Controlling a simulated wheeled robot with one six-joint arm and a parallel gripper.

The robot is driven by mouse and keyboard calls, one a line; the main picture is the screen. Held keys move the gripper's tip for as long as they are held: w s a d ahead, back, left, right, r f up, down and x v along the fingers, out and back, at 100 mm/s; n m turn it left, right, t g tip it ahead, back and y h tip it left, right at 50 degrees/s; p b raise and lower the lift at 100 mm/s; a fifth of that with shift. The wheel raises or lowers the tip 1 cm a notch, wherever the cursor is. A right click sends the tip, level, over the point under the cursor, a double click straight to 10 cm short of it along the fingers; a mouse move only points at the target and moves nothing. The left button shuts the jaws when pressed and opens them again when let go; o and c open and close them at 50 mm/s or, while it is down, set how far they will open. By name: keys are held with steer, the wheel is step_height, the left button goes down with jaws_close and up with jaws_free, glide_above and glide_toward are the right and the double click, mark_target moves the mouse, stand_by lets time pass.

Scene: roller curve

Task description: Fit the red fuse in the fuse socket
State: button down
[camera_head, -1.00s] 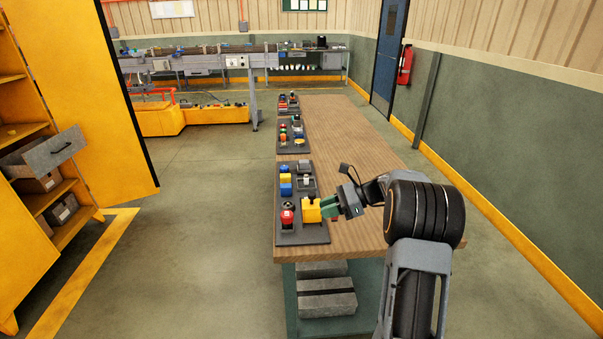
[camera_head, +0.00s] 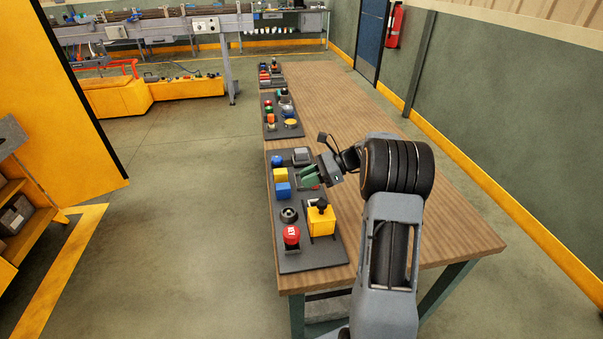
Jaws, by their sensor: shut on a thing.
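My gripper (camera_head: 309,174), with green fingers, is shut over the right side of the near dark panel (camera_head: 310,262), beyond the yellow box. A small bit of red, the red fuse (camera_head: 313,187), shows at the fingers; most of it is hidden. The fuse socket cannot be made out clearly; the fingers cover the part of the panel between the grey box and the yellow box. I cannot tell whether the fuse touches a socket.
The near panel also bears a yellow box with a black knob (camera_head: 321,220), a red button (camera_head: 291,236), a black round part (camera_head: 289,214), blue and yellow blocks (camera_head: 281,175) and a grey box (camera_head: 301,156). The wooden tabletop (camera_head: 345,105) is clear to the right.

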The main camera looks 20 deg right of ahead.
steer(key=f+b, duration=0.1)
steer(key=f, duration=0.1)
steer(key=f+b, duration=0.3)
steer(key=b, duration=0.1)
steer(key=shift+w+f, duration=0.25)
steer(key=shift+f, duration=0.15)
steer(key=shift+f+b, duration=0.3)
steer(key=shift+f, duration=0.7)
steer(key=shift+d+p, duration=0.1)
steer(key=shift+p, duration=0.3)
steer(key=shift+f+p, duration=0.35)
stand_by(1.4)
steer(key=c, duration=0.9)
jaws_free()
steer(key=shift+c, duration=0.6)
steer(key=shift+r, duration=0.15)
